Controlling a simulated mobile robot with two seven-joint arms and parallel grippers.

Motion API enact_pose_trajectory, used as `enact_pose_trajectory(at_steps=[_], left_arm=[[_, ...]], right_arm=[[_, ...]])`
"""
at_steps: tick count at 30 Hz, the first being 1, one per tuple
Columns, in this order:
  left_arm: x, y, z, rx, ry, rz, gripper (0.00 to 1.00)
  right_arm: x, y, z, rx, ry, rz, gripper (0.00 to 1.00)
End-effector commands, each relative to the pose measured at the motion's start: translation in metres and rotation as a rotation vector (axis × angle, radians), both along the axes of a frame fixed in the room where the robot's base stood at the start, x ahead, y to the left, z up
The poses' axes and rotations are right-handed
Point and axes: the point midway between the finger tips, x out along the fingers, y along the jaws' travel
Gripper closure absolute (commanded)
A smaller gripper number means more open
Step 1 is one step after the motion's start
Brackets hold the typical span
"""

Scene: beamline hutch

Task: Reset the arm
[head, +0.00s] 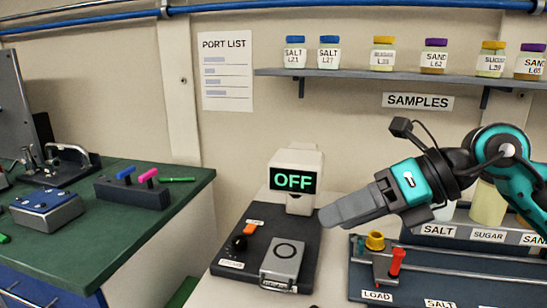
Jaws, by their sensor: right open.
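My right gripper (345,211) reaches in from the right on its teal and black arm. Its grey fingers point left and are seen nearly side-on, so the gap between them is hard to see. It is open and I see nothing held in it. It hangs in front of the wall, just right of the white device with a display reading OFF (292,181). It appears above the bench, apart from the device. My left gripper is not in view.
A dark base with an orange switch (249,230) and a grey block (284,260) lies below the display. A railed LOAD rack (440,278) is at lower right, with labelled bins behind. A shelf (400,76) holds several jars. A green bench (100,240) stands left.

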Motion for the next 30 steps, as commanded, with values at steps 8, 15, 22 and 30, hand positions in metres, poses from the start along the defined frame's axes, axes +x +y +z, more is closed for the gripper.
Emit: enact_pose_trajectory(at_steps=[8, 15, 22, 30], left_arm=[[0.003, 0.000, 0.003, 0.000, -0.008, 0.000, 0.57], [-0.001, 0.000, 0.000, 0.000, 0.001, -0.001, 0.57], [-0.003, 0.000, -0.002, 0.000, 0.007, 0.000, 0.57], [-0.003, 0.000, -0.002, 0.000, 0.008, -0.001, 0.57]], right_arm=[[-0.029, 0.062, 0.051, 0.785, 0.173, -0.005, 0.33], [-0.003, 0.022, 0.069, 1.388, 0.419, -0.321, 0.33], [0.029, -0.051, -0.003, 1.785, 0.716, -0.872, 0.33], [-0.012, -0.110, -0.169, 1.865, 1.110, -1.741, 0.33]])
